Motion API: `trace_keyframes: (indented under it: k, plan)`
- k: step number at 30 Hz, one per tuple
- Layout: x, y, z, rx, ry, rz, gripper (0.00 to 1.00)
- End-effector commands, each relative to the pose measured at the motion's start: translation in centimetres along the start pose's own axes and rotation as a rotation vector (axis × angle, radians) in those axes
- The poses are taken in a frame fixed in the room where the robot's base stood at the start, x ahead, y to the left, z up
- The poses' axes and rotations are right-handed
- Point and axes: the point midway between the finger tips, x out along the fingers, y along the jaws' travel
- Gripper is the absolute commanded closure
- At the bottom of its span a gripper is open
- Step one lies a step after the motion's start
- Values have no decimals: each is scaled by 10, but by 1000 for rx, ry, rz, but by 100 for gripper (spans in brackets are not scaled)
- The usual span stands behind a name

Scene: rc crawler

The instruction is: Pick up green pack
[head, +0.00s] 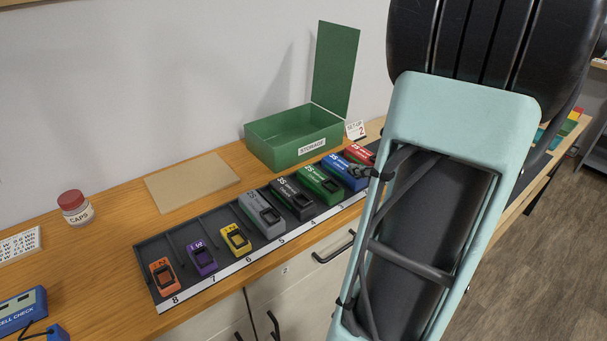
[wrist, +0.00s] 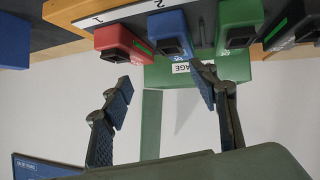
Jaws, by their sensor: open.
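The green pack (head: 320,184) sits in the dark numbered rack, between a black pack and the blue pack (head: 343,171). In the wrist view the green pack (wrist: 237,22) is at the top, right of centre, beyond the right finger. My gripper (wrist: 162,79) is open and empty, its two fingers spread apart. The blue pack (wrist: 168,30) shows nearer the middle of the finger gap than the green one. In the head view, dark finger parts show beside the blue pack, and my arm hides the rest of the gripper.
The rack (head: 143,250) also holds red, black, grey, yellow, purple and orange packs. An open green storage box (head: 277,144) stands behind it. A tan board (head: 190,180), a caps jar (head: 75,208) and a blue cell checker (head: 22,312) lie left. My arm covers the right side.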

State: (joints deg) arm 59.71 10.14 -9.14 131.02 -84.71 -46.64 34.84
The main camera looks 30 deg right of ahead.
Motion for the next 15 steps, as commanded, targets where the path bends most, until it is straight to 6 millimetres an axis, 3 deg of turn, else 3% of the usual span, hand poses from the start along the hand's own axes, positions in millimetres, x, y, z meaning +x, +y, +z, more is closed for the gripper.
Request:
trace_keyframes:
  k: [3,6,11,15]
  plan:
    - [-10,-42,13,36,65,-121,46]
    - [-17,-68,14,55,115,-191,46]
    - [-24,-89,12,72,163,-248,46]
    - [-7,-98,10,75,174,-262,46]
